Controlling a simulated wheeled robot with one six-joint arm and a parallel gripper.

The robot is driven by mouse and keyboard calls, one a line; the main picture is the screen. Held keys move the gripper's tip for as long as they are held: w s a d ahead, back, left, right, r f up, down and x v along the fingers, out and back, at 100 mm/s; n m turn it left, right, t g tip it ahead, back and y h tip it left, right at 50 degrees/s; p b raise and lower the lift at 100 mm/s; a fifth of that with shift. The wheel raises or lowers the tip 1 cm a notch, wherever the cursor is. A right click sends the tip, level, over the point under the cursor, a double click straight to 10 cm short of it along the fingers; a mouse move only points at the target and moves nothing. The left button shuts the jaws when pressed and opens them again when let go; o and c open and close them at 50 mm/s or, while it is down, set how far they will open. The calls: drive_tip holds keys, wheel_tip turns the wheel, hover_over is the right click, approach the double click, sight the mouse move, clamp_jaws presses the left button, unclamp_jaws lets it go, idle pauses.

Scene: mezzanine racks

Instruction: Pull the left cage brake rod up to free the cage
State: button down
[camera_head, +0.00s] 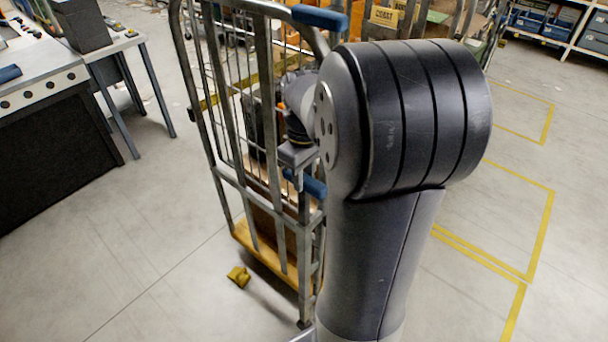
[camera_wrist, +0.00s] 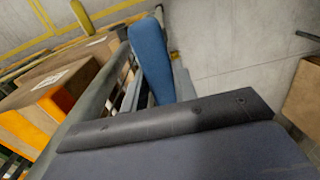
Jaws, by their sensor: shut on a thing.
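The roll cage (camera_head: 262,100) is a grey metal frame of upright bars on a yellow-edged base, upright in the head view. One blue grip (camera_head: 320,17) is at its top corner. A second blue grip (camera_head: 314,186) is lower on the near side, partly behind my arm. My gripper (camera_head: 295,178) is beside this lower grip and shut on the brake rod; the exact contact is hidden. In the wrist view a blue grip (camera_wrist: 150,58) stands beyond the dark edge of my gripper (camera_wrist: 170,120); I cannot tell which grip it is. The fingertips are hidden there.
A yellow block (camera_head: 239,277) is on the floor by the cage base. Cardboard boxes (camera_wrist: 48,90) are inside the cage. A workbench (camera_head: 45,85) stands at left. Shelves with blue bins (camera_head: 550,24) are at far right. Floor with yellow lines (camera_head: 535,235) is clear at right.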

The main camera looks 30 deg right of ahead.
sight(304, 193)
drive_tip(key=shift+w+r, duration=0.15)
drive_tip(key=shift+r, duration=0.2)
drive_tip(key=c, duration=1.5)
unclamp_jaws()
drive_tip(key=shift+o, duration=1.9)
drive_tip(key=shift+f, duration=0.1)
wheel_tip(304, 193, up, 11)
drive_tip(key=shift+f, duration=0.2)
wheel_tip(304, 193, down, 13)
drive_tip(key=shift+r+b, duration=0.1)
drive_tip(key=shift+b, duration=0.8)
drive_tip(key=shift+f+b, duration=0.75)
drive_tip(key=shift+f, duration=0.25)
